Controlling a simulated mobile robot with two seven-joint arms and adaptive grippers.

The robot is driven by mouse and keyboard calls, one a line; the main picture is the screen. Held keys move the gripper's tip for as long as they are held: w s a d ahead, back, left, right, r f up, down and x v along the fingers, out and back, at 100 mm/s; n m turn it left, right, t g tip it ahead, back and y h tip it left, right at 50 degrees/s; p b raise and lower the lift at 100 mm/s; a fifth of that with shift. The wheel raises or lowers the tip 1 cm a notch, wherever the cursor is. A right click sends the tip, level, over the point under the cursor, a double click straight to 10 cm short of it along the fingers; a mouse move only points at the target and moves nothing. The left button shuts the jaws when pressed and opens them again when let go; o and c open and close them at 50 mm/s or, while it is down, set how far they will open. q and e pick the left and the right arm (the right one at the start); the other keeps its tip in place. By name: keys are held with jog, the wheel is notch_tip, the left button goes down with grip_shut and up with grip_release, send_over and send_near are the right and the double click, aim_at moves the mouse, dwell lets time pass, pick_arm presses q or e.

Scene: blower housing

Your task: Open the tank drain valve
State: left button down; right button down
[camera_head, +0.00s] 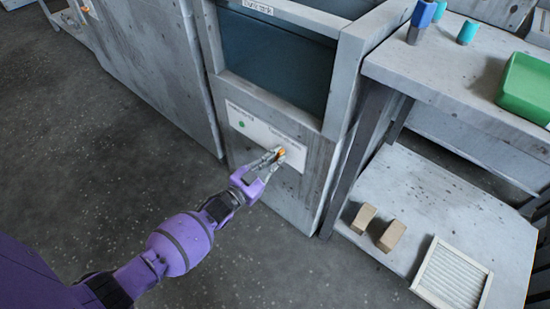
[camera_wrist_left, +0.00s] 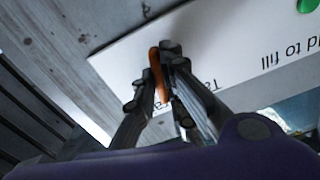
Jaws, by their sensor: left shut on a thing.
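The tank drain valve has a small orange handle (camera_head: 281,154) on the white label panel (camera_head: 255,134) at the front of the grey tank housing. My left gripper (camera_head: 276,154) reaches it from the lower left in the head view and is shut on the handle. In the left wrist view the orange handle (camera_wrist_left: 156,70) stands between the fingertips (camera_wrist_left: 160,72) and looks long and narrow, partly hidden by the fingers. A green button (camera_head: 242,124) sits on the panel to the left of the handle. My right gripper is not in view.
A dark tank window (camera_head: 275,60) is above the panel. To the right, a grey bench (camera_head: 440,70) carries a green bin (camera_head: 525,88) and blue cylinders. A lower shelf (camera_head: 425,195) holds two tan blocks (camera_head: 391,236) and a pleated filter (camera_head: 451,275). Open floor lies in front.

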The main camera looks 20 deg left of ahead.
pick_arm(q)
jog(key=shift+n, duration=1.5)
jog(key=c, duration=1.8)
grip_release()
jog(key=v, duration=1.2)
